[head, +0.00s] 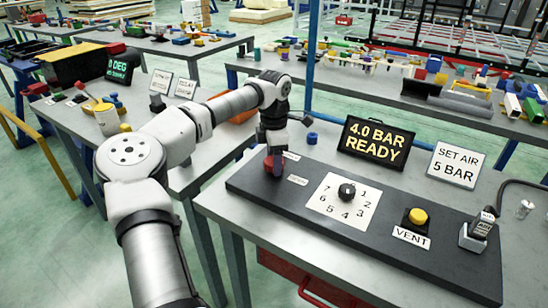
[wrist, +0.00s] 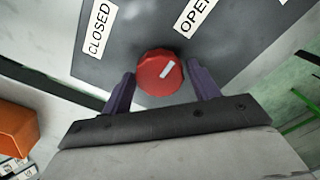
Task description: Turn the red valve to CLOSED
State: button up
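The red valve (wrist: 160,74) is a round knob with a white pointer line. The line points up and right, toward the OPEN label (wrist: 195,17). The CLOSED label (wrist: 97,28) is at the upper left in the wrist view. My gripper (wrist: 162,80) has its two dark purple fingers on either side of the knob, close to it, with slim gaps showing; firm contact cannot be made out. In the head view my gripper (head: 275,155) points down over the left end of the dark panel (head: 330,231), and the knob is mostly hidden there.
The panel also carries a black numbered dial (head: 346,192), a yellow VENT button (head: 417,217) and a small device (head: 480,230). Behind stand a display reading "4.0 BAR READY" (head: 377,143) and a "SET AIR 5 BAR" sign (head: 455,166). A small blue part (head: 312,138) lies behind the panel.

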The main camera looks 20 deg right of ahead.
jog(key=c, duration=0.7)
jog(key=shift+o, duration=0.2)
jog(key=shift+n, duration=0.3)
jog(key=n, duration=0.6)
jog(key=n+b, duration=0.1)
jog(key=n, duration=0.4)
jog(key=shift+n, duration=0.4)
jog(key=n+b, duration=0.1)
jog(key=n, duration=0.4)
jog(key=shift+n, duration=0.4)
jog(key=o, duration=1)
